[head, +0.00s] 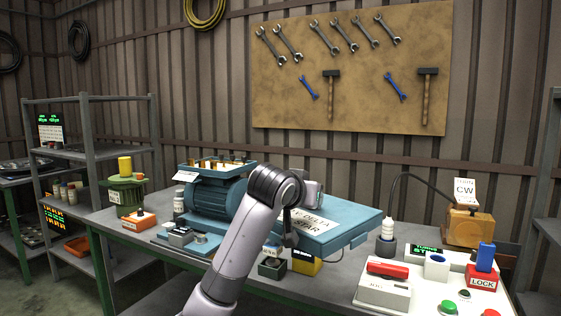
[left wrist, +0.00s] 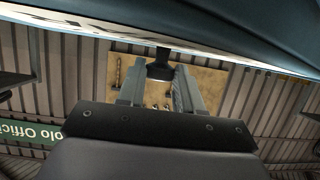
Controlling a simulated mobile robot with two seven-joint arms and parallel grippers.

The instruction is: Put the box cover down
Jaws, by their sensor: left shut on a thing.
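The box cover (head: 345,222) is a wide, flat blue panel with a white lettered label, right of the middle in the head view. My left gripper (head: 300,206) is at its left part, mostly hidden by my wrist. In the left wrist view the jaws (left wrist: 158,73) are shut on a dark grip piece under the blue cover (left wrist: 230,28). The blue motor (head: 208,195) stands on the bench to the left, its top terminal box (head: 216,166) open with brass-coloured posts showing. Whether the cover touches anything below is hidden. My right gripper is not in view.
The bench (head: 112,222) carries a green cylinder (head: 126,192), an orange-and-white box (head: 138,220) and a yellow box (head: 306,262) below the cover. A white control panel (head: 385,288) with a red LOCK block (head: 483,278) is at the front right.

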